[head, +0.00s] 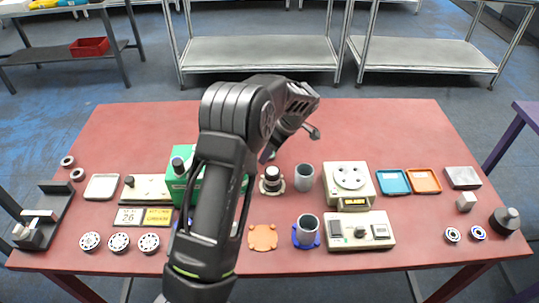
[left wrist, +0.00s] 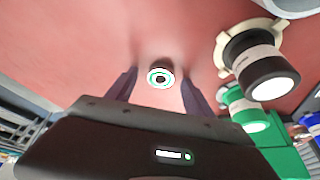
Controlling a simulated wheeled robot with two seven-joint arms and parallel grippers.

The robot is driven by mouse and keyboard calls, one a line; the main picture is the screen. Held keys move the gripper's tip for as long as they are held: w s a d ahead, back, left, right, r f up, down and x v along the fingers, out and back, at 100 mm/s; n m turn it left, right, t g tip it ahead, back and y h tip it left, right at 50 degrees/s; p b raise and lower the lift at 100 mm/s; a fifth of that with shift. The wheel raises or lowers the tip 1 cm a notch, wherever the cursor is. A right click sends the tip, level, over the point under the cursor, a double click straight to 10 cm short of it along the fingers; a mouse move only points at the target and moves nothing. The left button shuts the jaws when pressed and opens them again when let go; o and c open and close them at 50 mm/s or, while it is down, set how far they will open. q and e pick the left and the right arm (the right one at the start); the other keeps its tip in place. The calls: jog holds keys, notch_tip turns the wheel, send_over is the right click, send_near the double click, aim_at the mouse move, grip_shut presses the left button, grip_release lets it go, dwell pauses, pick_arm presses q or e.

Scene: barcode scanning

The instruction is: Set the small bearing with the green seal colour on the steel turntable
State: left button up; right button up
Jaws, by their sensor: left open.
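The small bearing with a green seal ring (left wrist: 160,77) shows in the left wrist view over the red table, between the two spread fingers of my left gripper (left wrist: 157,88). A gap shows on each side of it, so the fingers do not appear to touch it. In the head view my left gripper (head: 290,145) reaches over the middle of the table, and my arm hides the bearing there. A cream device with a round steel plate (head: 350,176), apparently the turntable, stands right of the gripper; its top looks bare apart from small round marks. My right gripper is not in view.
A black cylinder in a cream ring base (head: 272,180) stands close to the gripper, left of a grey cup (head: 304,177). A green box (head: 181,182) is partly behind my arm. Blue (head: 393,182) and orange trays (head: 424,181) lie right of the turntable. The table's back is clear.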

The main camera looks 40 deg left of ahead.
pick_arm(q)
jog(key=shift+c, duration=0.5)
grip_shut()
